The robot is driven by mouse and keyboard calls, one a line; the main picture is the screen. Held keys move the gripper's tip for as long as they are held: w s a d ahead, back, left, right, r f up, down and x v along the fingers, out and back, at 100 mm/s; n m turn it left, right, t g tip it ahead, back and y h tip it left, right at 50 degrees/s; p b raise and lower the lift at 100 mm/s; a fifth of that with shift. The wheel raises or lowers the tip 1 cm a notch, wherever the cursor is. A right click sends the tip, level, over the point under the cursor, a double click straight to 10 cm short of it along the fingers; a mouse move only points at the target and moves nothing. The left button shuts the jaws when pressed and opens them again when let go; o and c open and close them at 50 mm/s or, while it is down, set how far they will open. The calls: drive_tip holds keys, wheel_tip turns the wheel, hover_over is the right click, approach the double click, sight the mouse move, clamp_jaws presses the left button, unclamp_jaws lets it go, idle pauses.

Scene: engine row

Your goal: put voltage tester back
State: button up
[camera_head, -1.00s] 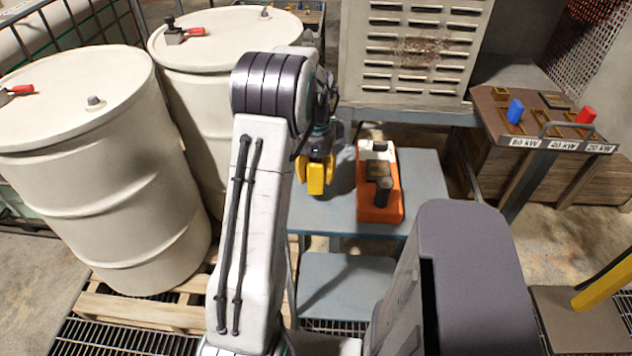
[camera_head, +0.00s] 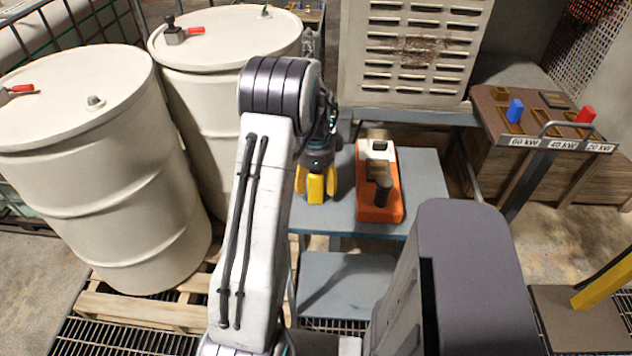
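My gripper (camera_head: 316,182) hangs over the left part of the blue-grey bench (camera_head: 424,188), with several yellow parts at its dark end. I cannot tell whether the middle yellow part is a finger or a thing held between fingers. No thing in view is clearly recognisable as the voltage tester.
Two cream drums (camera_head: 110,170) stand on a wooden pallet (camera_head: 130,308) at left. A louvred cabinet (camera_head: 385,75) stands behind the bench. At right, a brown panel (camera_head: 490,105) marked 60, 40 and 20 kW carries a blue block (camera_head: 515,111) and a red block (camera_head: 586,115).

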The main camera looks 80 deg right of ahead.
drive_tip(key=shift+o, duration=0.3)
drive_tip(key=shift+r, duration=0.1)
wheel_tip(320, 180, up, 12)
drive_tip(key=shift+f, duration=0.2)
drive_tip(key=shift+a+r, duration=0.1)
drive_tip(key=shift+r, duration=0.2)
drive_tip(key=shift+w, duration=0.1)
drive_tip(key=w+a+r+n, duration=0.2)
drive_tip(key=w+a+n, duration=0.2)
drive_tip(key=w, duration=0.4)
drive_tip(key=w+a+r+n, duration=0.3)
drive_tip(key=w+a+n, duration=0.1)
drive_tip(key=w, duration=0.4)
drive_tip(key=w+a+r+n+t+h, duration=0.1)
drive_tip(key=w+a+n, duration=0.3)
drive_tip(key=a, duration=0.3)
drive_tip(key=w+a+r+n, duration=0.1)
drive_tip(key=w+a+n, duration=0.3)
drive_tip(key=a, duration=0.2)
drive_tip(key=s+a+f+n+t, duration=0.1)
drive_tip(key=s+a+n, duration=0.1)
drive_tip(key=a+n, duration=0.7)
drive_tip(key=s+a+f+n+t+y, duration=0.1)
drive_tip(key=a+n, duration=0.8)
drive_tip(key=a, duration=0.6)
drive_tip(key=shift+s+a+f+n+t, duration=0.15)
drive_tip(key=shift+s+a+n+t, duration=0.15)
drive_tip(key=shift+s+a+t, duration=0.1)
